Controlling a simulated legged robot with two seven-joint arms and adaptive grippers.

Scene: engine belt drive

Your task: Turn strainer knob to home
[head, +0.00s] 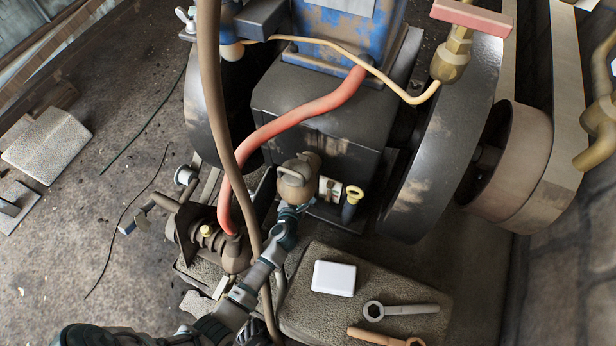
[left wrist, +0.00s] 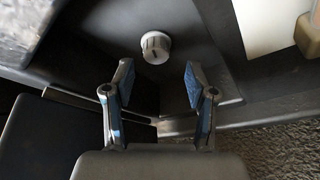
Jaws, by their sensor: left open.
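The knob (left wrist: 155,46) shows in the left wrist view as a small, round, pale grey knob with ridged sides. A short dark mark on its face runs roughly up and down in the picture. It stands on a dark grey surface. My left gripper (left wrist: 158,82) is open and empty, its two blue-padded fingers apart below the knob in the picture, not touching it. In the head view my left gripper (head: 289,212) reaches up from the bottom, just below a brown rounded fitting (head: 298,178) on the engine's front. I cannot make out the knob there.
A red hose (head: 290,115) and a thick brown hose (head: 219,120) run close left of my arm. A stone slab (head: 330,275) with a white block (head: 334,278) and wrenches (head: 400,310) lies to the right.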

